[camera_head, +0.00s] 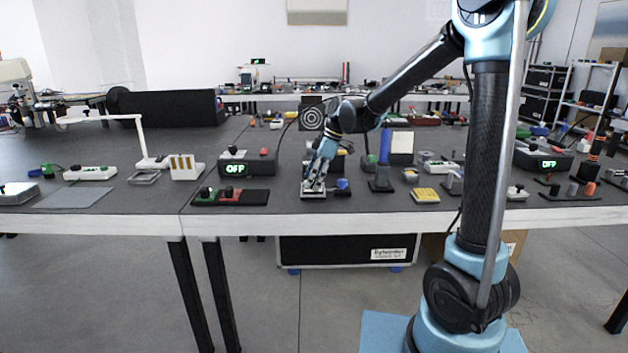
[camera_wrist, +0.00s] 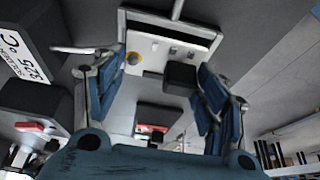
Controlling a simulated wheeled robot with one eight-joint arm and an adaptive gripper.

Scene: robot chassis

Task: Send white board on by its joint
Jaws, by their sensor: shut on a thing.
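A small white board (camera_wrist: 150,42) with a round yellow part and dark fittings lies between my fingers in the wrist view. A black block (camera_wrist: 181,76) stands at its right. My gripper (camera_wrist: 163,78) has its blue pads on either side of the board and is shut on it, though the exact contact is hard to see. In the head view my gripper (camera_head: 317,172) points down at the white board (camera_head: 314,194) near the table's front edge. The fingers hide part of it, and its joint cannot be made out.
A black base (camera_head: 256,197) with green and red parts lies to the left. A box reading OFF (camera_head: 247,167) stands behind it. A blue knob (camera_head: 342,184) sits close at the right, with a dark stand (camera_head: 381,181) and yellow block (camera_head: 425,196) beyond.

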